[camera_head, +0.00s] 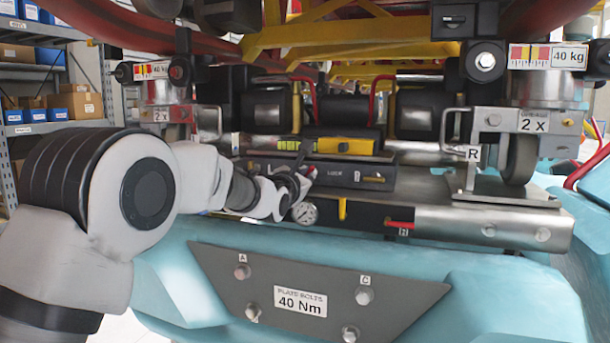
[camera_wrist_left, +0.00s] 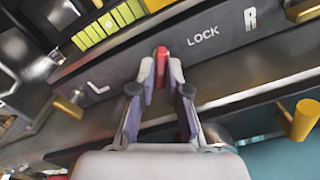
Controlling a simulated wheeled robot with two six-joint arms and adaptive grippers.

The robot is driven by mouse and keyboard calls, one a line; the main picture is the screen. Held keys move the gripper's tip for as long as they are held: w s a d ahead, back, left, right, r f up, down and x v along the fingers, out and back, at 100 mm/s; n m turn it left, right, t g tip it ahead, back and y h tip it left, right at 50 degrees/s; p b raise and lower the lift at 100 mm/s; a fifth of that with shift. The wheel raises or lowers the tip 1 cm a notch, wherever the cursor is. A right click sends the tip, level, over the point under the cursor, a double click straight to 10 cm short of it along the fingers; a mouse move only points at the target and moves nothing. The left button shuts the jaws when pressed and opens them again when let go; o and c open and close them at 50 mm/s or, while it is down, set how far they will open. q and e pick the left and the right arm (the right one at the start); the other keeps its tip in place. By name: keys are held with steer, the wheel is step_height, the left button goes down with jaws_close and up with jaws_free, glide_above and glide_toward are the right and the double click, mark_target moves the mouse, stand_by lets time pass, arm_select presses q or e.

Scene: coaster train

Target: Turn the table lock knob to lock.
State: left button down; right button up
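The lock knob is a narrow red handle (camera_wrist_left: 161,58) on a dark panel, left of the word LOCK in the left wrist view. My left gripper (camera_wrist_left: 161,72) has one fingertip on each side of the knob, close against it, and looks shut on it. In the head view my left gripper (camera_head: 302,184) reaches the front of the dark lock panel (camera_head: 352,168) and largely hides the knob. The knob's handle points roughly up in the wrist picture. My right gripper is in neither view.
A pressure gauge (camera_head: 305,213) sits just below my left gripper. A yellow level bar (camera_head: 345,146) lies above the panel. A steel plate (camera_head: 480,215) with a wheel (camera_head: 520,158) is on the right. A bolted plate (camera_head: 215,265) is below.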

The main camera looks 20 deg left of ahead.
arm_select(q)
steer(key=shift+m, duration=0.4)
steer(key=shift+m+b, duration=0.45)
steer(key=shift+m, duration=0.55)
steer(key=m+b, duration=0.1)
steer(key=m, duration=0.2)
steer(key=shift+m, duration=0.3)
steer(key=m, duration=0.2)
steer(key=m+b, duration=0.1)
steer(key=m, duration=0.2)
steer(key=shift+w+r+m, duration=0.1)
steer(key=shift+r+m, duration=0.1)
steer(key=shift+m, duration=0.1)
steer(key=c, duration=1.3)
jaws_free()
steer(key=shift+c, duration=0.2)
steer(key=shift+o, duration=0.7)
steer(key=shift+w, duration=0.15)
steer(key=shift+w+a+f, duration=0.1)
steer(key=shift+f, duration=0.2)
